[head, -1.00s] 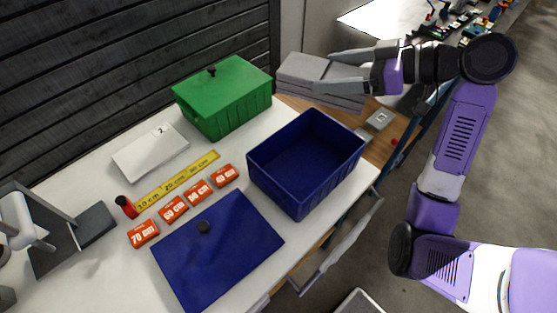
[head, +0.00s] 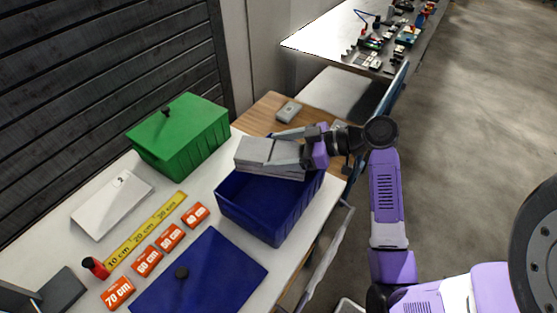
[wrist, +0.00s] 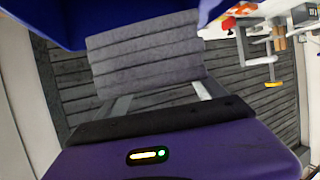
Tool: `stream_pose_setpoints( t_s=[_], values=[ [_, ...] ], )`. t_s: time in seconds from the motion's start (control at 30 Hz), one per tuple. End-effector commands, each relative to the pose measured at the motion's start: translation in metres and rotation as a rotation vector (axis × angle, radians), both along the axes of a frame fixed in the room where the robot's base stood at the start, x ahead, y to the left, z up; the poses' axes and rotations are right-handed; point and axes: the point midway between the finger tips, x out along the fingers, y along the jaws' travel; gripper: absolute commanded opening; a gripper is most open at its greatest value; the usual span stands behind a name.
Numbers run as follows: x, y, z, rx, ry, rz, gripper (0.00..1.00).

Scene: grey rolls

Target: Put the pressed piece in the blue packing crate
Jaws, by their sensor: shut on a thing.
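The pressed piece (head: 252,153) is a grey, ridged block. My gripper (head: 280,150) is shut on it, with a finger on each side. The wrist view also shows the piece (wrist: 150,58) between the fingers. The blue packing crate (head: 250,217) is open-topped and stands on the white table. The piece is over the crate's far part and hides much of its opening. I cannot tell how far above the rim it is. Blue also shows at the top left of the wrist view.
A green lidded box (head: 185,145) stands left of the crate. A blue lid (head: 215,275) with a knob lies in front. Several orange labels, a yellow ruler strip (head: 150,225) and a white panel (head: 112,203) lie to the left. A small grey piece (head: 289,111) sits behind.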

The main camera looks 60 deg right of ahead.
Motion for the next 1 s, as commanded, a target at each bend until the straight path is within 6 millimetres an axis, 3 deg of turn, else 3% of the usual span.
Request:
stream_pose_setpoints(
  t_s=[0.33, 0.73, 0.77, 0.87, 1.0],
  values=[
    [0.0, 0.0, -0.041, 0.002, 0.001, -0.002, 0.33],
    [0.0, 0.0, -0.047, 0.0, 0.0, 0.0, 0.33],
    [0.0, 0.0, -0.047, 0.0, 0.0, 0.0, 0.82],
    [0.0, 0.0, -0.046, 0.0, 0.0, 0.0, 1.0],
    [0.0, 0.0, -0.045, 0.0, 0.0, 0.0, 1.0]
  ],
)
